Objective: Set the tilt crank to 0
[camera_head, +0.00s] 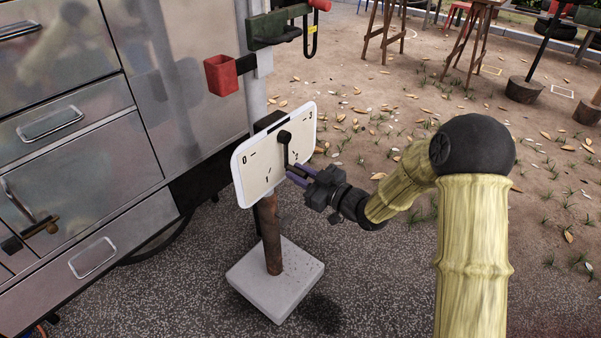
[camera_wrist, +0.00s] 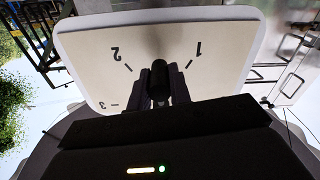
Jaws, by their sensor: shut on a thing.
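The tilt crank (camera_head: 285,148) is a black lever on a white dial panel (camera_head: 248,187) that stands on a rusty post. Its hub is near the panel's upper middle, and its arm hangs down, pointing between the marks 1 and 2. The 0 mark (camera_head: 248,158) is at the panel's left and the 3 at its upper right. My gripper (camera_head: 293,174) reaches in from the right, its purplish fingers at the crank's lower end. In the wrist view, the fingers are shut around the black crank knob (camera_wrist: 159,75), with the 1 and 2 upside down on either side.
A metal cabinet cart (camera_head: 90,130) with drawers stands close on the left. A red cup (camera_head: 221,75) and a green bracket (camera_head: 275,27) are above the panel. The post has a square concrete base (camera_head: 275,285). Open paved and dirt ground lies to the right.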

